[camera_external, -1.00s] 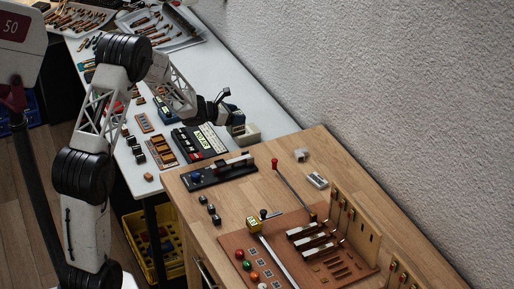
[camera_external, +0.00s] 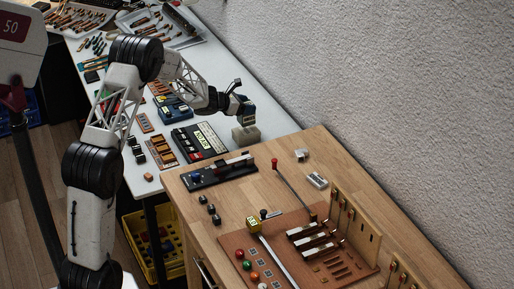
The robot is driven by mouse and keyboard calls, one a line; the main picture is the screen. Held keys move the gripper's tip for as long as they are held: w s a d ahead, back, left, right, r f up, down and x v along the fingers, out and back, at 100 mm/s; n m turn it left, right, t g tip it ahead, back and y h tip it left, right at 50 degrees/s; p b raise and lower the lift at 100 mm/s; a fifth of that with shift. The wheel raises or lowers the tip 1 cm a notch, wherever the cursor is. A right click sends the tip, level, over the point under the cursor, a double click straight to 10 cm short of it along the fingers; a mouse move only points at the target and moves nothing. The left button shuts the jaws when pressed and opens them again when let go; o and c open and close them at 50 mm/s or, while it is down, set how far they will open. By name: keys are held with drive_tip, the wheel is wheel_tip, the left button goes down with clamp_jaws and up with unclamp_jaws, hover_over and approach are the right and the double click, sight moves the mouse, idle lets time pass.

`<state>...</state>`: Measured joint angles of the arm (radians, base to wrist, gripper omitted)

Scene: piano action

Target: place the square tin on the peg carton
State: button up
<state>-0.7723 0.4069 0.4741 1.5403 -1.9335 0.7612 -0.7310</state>
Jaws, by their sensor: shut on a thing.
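My gripper (camera_external: 241,104) is at the right edge of the white table, shut on a small dark blue tin with a yellowish band, the square tin (camera_external: 247,115). The tin is held roughly upright. A pale grey-beige box, apparently the peg carton (camera_external: 246,136), stands directly below it in the picture. I cannot tell whether the tin's underside touches the box or is slightly above it. The gripper hides part of the tin.
A black panel with a lit display (camera_external: 199,141) and a blue device (camera_external: 173,107) lie left of the box. A wooden bench (camera_external: 235,225) with levers and a piano-key model (camera_external: 315,240) is in front. The textured wall (camera_external: 380,90) is close on the right.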

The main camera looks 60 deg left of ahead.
drive_tip(key=shift+f, duration=0.1)
drive_tip(key=shift+f, duration=1.65)
drive_tip(key=shift+f, duration=0.15)
drive_tip(key=o, duration=1.1)
drive_tip(key=shift+v, duration=0.8)
drive_tip(key=v, duration=1)
drive_tip(key=shift+s+r, duration=0.2)
drive_tip(key=shift+r, duration=0.1)
